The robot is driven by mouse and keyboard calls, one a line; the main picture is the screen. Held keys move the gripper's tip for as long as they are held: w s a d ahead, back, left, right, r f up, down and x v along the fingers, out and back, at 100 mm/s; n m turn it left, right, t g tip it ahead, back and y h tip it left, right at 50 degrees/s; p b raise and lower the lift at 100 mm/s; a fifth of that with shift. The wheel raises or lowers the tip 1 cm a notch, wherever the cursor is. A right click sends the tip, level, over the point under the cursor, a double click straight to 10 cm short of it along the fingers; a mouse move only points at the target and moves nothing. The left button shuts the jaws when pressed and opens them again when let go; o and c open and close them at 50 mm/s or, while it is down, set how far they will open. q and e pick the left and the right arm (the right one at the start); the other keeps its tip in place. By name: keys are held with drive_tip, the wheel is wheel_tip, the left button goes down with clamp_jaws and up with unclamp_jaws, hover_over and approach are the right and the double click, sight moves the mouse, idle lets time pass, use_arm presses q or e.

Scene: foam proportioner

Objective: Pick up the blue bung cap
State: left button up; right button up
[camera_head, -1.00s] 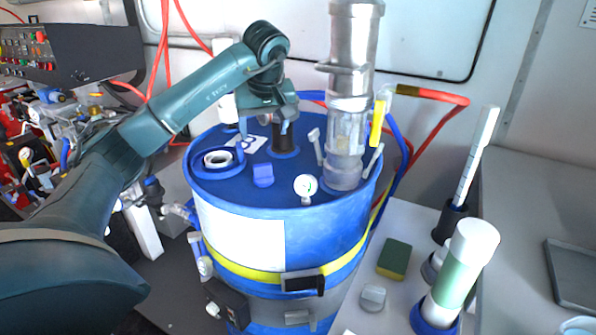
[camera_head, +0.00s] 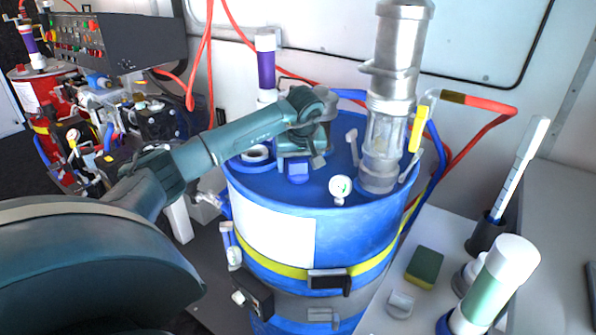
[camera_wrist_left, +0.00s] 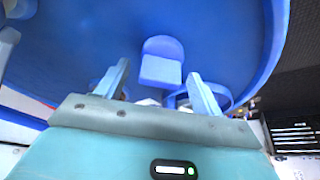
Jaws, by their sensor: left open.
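A small blue piece with a rounded back and a flat front, which looks like the blue bung cap (camera_head: 298,172), sits on the blue drum lid (camera_head: 283,190). It also shows in the left wrist view (camera_wrist_left: 161,64). My left gripper (camera_head: 318,160) is low over the lid, just behind the cap in the head view. In the left wrist view my open left gripper (camera_wrist_left: 158,76) has one finger on each side of the cap in the picture. The cap is not gripped; the exact gap to it cannot be told. My right gripper is not in view.
On the lid stand a clear-and-metal column (camera_head: 386,120), a gauge (camera_head: 340,188) and a blue ring with a white rim (camera_head: 255,154). Hoses run behind the drum. A sponge (camera_head: 424,267) and a green-white cylinder (camera_head: 497,285) stand on the right-hand bench.

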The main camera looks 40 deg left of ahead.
use_arm(q)
drive_tip(key=shift+f, duration=0.2)
drive_tip(key=c, duration=1.1)
drive_tip(key=shift+o, duration=0.2)
drive_tip(key=shift+r, duration=0.1)
